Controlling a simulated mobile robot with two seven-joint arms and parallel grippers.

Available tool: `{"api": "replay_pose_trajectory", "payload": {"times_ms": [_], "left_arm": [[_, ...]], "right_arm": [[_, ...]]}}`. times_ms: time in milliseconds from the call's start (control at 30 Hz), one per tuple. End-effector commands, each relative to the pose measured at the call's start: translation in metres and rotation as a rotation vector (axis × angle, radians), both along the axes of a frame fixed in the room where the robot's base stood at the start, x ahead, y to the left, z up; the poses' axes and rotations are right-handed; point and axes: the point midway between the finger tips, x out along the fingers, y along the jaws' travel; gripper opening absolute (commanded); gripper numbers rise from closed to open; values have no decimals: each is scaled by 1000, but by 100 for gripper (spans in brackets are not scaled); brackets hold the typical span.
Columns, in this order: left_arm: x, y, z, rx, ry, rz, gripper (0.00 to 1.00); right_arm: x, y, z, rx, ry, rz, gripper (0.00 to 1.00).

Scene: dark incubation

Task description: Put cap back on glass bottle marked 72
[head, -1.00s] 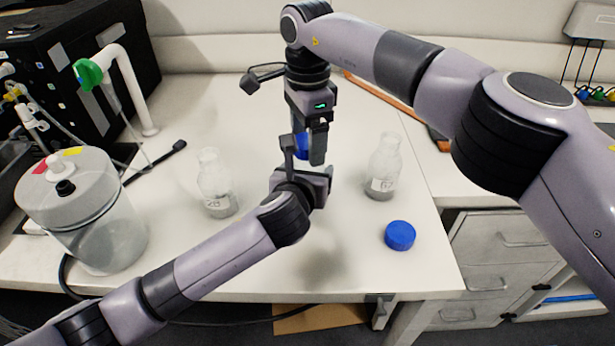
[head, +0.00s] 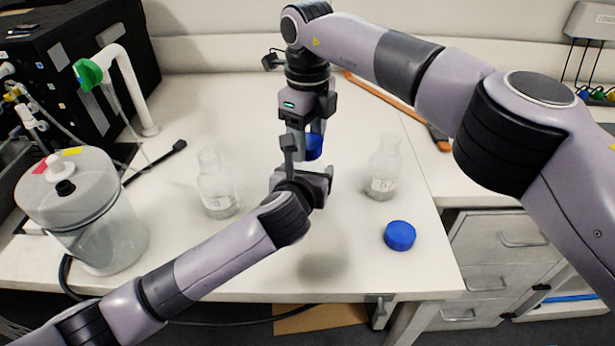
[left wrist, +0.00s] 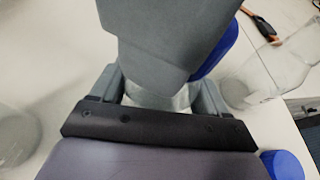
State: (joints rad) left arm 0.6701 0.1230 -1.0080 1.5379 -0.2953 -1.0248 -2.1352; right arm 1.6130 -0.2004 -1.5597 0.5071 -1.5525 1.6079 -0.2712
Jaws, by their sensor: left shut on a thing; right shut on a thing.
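My left gripper (head: 309,172) is shut on a clear glass bottle, mostly hidden in the head view. Part of its glass (left wrist: 178,98) shows between the fingers in the left wrist view. Its label is not visible. My right gripper (head: 303,138) points down directly above and is shut on a blue cap (head: 314,147). A finger partly covers the cap, which also shows at the edge of that finger in the left wrist view (left wrist: 220,52). The cap is at the held bottle's mouth; I cannot tell whether it is seated.
A glass bottle (head: 216,185) stands left of the grippers and another (head: 384,168) right, both uncapped, with labels too small to read surely. A loose blue cap (head: 400,236) lies near the front right. A lidded clear container (head: 105,235) stands at left. The table front is mostly clear.

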Motion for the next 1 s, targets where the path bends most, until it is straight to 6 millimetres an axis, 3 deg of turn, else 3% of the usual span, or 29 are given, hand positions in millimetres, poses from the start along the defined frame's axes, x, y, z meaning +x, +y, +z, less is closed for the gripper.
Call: {"api": "replay_pose_trajectory", "payload": {"times_ms": [333, 500, 533, 600, 633, 1000], "left_arm": [[0, 0, -1, 0, 3, 1, 0], [0, 0, -1, 0, 3, 1, 0], [0, 0, -1, 0, 3, 1, 0], [0, 0, -1, 0, 3, 1, 0], [0, 0, -1, 0, 3, 1, 0], [0, 0, -1, 0, 3, 1, 0]], "right_arm": [[0, 0, 0, -1, -1, -534, 19], [0, 0, 0, -1, -1, -567, 19], [0, 0, 0, -1, -1, -567, 59], [0, 0, 0, -1, -1, -566, 82], [0, 0, 0, -1, -1, -566, 86], [0, 0, 7, 0, -2, -565, 86]]}}
